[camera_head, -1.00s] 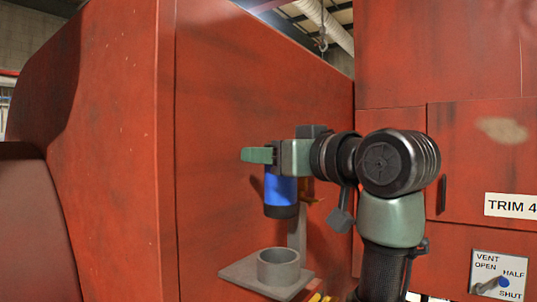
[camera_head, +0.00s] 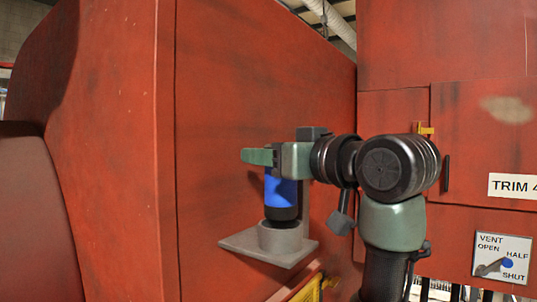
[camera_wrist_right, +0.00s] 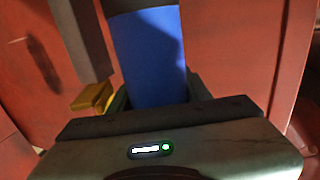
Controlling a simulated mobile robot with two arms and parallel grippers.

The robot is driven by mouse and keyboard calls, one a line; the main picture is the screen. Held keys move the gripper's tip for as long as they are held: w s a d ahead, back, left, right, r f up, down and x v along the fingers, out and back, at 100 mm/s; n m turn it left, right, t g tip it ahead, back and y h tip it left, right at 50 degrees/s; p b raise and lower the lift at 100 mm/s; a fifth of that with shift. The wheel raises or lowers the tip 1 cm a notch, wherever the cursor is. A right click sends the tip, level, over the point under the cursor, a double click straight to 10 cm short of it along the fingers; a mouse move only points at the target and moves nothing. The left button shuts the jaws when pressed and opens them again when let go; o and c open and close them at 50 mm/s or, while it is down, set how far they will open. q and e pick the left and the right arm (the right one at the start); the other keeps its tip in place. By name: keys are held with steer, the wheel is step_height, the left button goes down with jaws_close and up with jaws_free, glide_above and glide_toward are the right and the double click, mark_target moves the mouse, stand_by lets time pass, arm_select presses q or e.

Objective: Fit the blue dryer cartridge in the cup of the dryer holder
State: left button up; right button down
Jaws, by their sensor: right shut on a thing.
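The blue dryer cartridge (camera_head: 281,190) hangs upright with its black end down, and it also shows in the right wrist view (camera_wrist_right: 150,60). My right gripper (camera_head: 262,157) is shut on its upper part; the fingers show in the wrist view (camera_wrist_right: 155,100). The grey dryer holder has a flat plate (camera_head: 240,240) and a round cup (camera_head: 280,240) against the red wall. The cartridge's black end is at the cup's mouth, lined up with it. I cannot tell how far it is inside. My left gripper is not in view.
Red walls (camera_head: 230,110) stand close behind and left of the holder. A yellow bar (camera_head: 308,290) lies below right of the holder. A vent panel with a lever (camera_head: 493,267) and a TRIM label (camera_head: 510,186) are on the right wall.

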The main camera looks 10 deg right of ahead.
mark_target(268, 183)
steer(key=shift+r, duration=0.1)
stand_by(0.9)
steer(key=shift+f+b, duration=1.9)
steer(key=shift+f, duration=0.55)
steer(key=c, duration=0.6)
jaws_free()
steer(key=shift+s+a+r, duration=0.1)
steer(key=shift+s+a, duration=0.1)
steer(key=shift+w+d, duration=0.1)
steer(key=shift+d, duration=0.05)
